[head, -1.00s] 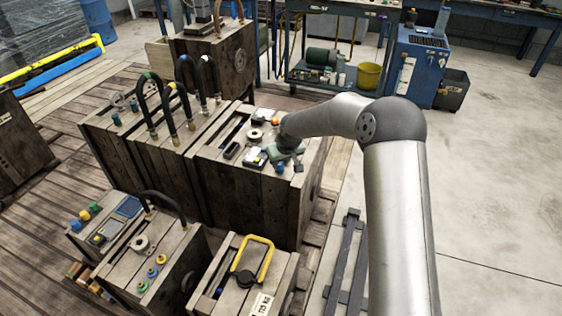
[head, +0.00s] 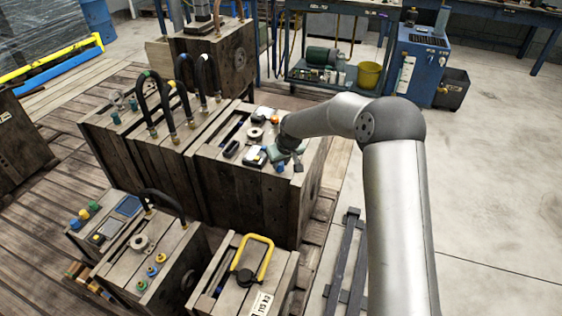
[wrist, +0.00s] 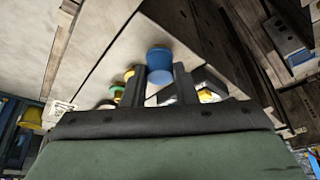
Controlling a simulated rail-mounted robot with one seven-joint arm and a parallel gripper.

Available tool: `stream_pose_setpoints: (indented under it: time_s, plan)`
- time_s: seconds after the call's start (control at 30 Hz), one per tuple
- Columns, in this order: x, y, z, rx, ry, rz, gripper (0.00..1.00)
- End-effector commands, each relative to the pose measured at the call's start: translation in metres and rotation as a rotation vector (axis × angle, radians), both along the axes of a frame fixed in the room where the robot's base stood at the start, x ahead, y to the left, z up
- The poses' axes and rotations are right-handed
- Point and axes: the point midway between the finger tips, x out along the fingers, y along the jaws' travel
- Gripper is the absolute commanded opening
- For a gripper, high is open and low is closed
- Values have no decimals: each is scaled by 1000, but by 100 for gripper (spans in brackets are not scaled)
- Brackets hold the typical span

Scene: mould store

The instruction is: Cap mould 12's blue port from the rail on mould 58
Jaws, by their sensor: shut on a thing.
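My gripper (head: 290,158) is over the right end of the long wooden mould block (head: 262,192) in the head view. In the wrist view my gripper (wrist: 158,85) has its two dark fingers on either side of a blue cap (wrist: 159,60) and is shut on it. A small blue piece (head: 280,168) shows beside the gripper in the head view. Yellow and green pieces lie behind the fingers in the wrist view. I cannot tell whether the cap touches anything below. I cannot read which blocks are moulds 12 and 58.
A block with a yellow handle (head: 262,248) stands in front. Black hoses (head: 182,88) arch over the long block's left part. Open floor lies right of my arm.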

Motion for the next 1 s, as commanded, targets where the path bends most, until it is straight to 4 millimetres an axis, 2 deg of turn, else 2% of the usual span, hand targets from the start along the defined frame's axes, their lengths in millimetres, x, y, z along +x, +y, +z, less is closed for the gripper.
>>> stream_pose_setpoints:
  time_s: [0.03, 0.1, 0.4, 0.53, 0.67, 1.0]
  plan:
    - [0, 0, 0, 0, 0, 0, 31]
    - [0, 0, 0, 0, 0, 0, 51]
    - [0, 0, 1, 0, 0, 0, 51]
    - [-3, -2, 11, 0, -1, -1, 51]
    - [-11, -7, 35, 1, -4, -2, 51]
    - [-39, -23, 112, 0, -4, -3, 51]
